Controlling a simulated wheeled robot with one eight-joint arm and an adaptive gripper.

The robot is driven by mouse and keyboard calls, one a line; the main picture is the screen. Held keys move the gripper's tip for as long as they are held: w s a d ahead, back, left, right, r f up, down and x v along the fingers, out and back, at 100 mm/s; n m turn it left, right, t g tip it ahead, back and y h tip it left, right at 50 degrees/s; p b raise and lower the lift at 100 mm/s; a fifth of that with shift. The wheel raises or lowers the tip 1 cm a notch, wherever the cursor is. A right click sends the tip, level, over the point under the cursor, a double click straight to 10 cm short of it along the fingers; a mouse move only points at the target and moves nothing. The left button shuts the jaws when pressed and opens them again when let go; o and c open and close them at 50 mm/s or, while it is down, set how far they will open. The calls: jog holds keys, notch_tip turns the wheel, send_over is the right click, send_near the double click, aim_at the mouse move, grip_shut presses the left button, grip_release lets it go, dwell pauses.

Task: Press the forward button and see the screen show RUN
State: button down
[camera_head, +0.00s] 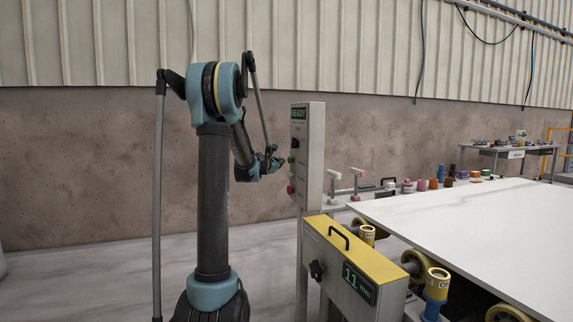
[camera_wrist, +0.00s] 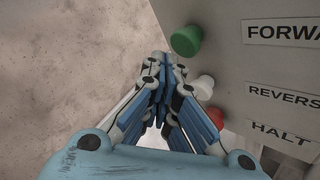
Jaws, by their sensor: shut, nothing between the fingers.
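The grey control box (camera_head: 314,150) stands upright on a post, and its small screen (camera_head: 298,114) reads READY. In the wrist view the green button (camera_wrist: 186,41) sits beside the label FORWARD (camera_wrist: 283,31), which is cut off at the edge. The white button (camera_wrist: 203,87) is beside REVERSE, and the red button (camera_wrist: 216,117) is beside HALT. My gripper (camera_head: 273,158) is in front of the box's button face. In the wrist view its shut, empty fingers (camera_wrist: 159,69) point just left of and below the green button. I cannot tell whether they touch it.
A yellow-topped machine housing (camera_head: 355,257) with an 11 mm display stands below the box. A white stone slab (camera_head: 470,225) lies on rollers at the right. Several coloured items line the slab's far side. A wall stands behind; the floor left of the box is clear.

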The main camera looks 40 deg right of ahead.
jog(key=shift+d, duration=0.2)
jog(key=shift+s+d, duration=0.2)
jog(key=shift+d, duration=0.05)
jog(key=shift+s+d, duration=0.1)
jog(key=shift+d, duration=0.45)
dwell(1.1)
jog(key=shift+a, duration=0.15)
jog(key=shift+w+a, duration=0.25)
jog(key=shift+a, duration=0.6)
jog(key=a, duration=0.2)
jog(key=w+a, duration=0.1)
jog(key=a, duration=0.1)
jog(key=shift+a, duration=0.4)
dwell(0.8)
